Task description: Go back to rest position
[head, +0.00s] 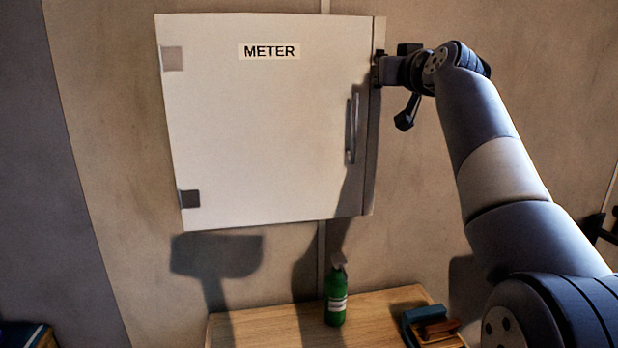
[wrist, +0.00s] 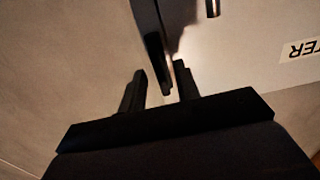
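My gripper (head: 378,68) is at the upper right edge of the white cabinet marked METER (head: 260,130). In the wrist view my gripper (wrist: 160,82) has its two dark fingers apart, with the cabinet's dark side edge (wrist: 152,40) showing beyond and between them. I cannot tell whether a finger touches the cabinet. The cabinet door looks closed, with a vertical handle (head: 352,128) on its right side. Part of the handle (wrist: 212,8) and the label (wrist: 300,50) show in the wrist view. My arm reaches up from the lower right.
A wooden table (head: 260,325) stands below the cabinet. It holds a green spray bottle (head: 336,298) and a blue-handled item (head: 415,322). A dark object (head: 600,230) shows at the right edge. The wall right of the cabinet (head: 560,80) is clear.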

